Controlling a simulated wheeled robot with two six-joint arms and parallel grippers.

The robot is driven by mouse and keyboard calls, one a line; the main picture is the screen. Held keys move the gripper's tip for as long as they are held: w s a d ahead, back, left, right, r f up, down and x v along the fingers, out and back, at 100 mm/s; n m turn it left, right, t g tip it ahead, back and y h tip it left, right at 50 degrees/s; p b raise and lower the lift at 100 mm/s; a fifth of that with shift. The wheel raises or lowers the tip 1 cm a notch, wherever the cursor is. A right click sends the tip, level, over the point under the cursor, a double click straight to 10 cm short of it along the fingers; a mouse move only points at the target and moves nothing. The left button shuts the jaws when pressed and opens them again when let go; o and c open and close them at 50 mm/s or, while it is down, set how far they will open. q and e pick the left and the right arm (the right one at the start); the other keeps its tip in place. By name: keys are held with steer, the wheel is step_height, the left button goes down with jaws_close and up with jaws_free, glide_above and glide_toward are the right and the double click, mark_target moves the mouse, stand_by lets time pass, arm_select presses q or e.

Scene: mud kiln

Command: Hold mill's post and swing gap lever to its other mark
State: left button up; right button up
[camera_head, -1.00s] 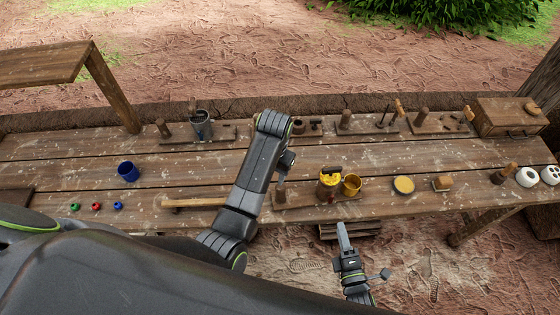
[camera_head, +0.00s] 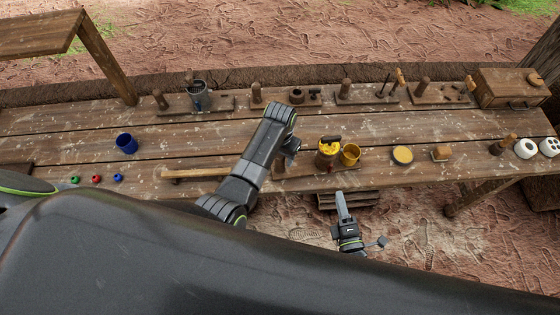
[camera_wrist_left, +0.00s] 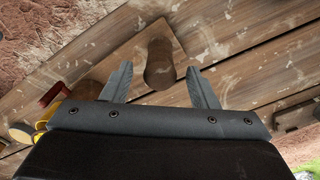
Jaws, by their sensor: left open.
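The mill (camera_head: 328,154), with a yellow top and a dark handle, stands on a wooden board near the table's front edge. A small red part, perhaps the gap lever (camera_head: 332,168), shows low on its front; a red piece also shows at the left of the left wrist view (camera_wrist_left: 52,95). The board's upright wooden post (camera_wrist_left: 160,62) is seen from above in the left wrist view. My left gripper (camera_head: 291,146) is open, its fingers on either side of the post with gaps showing. My right gripper (camera_head: 341,200) hangs in front of the table, its jaws unclear.
A round yellow-topped dish (camera_head: 402,155) and a wooden block (camera_head: 441,153) are further right. A wooden bar (camera_head: 195,173) lies to the left. Several post-bearing boards line the back.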

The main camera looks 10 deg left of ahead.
arm_select(q)
steer(key=shift+f, duration=2.45)
steer(key=shift+c, duration=0.4)
jaws_close()
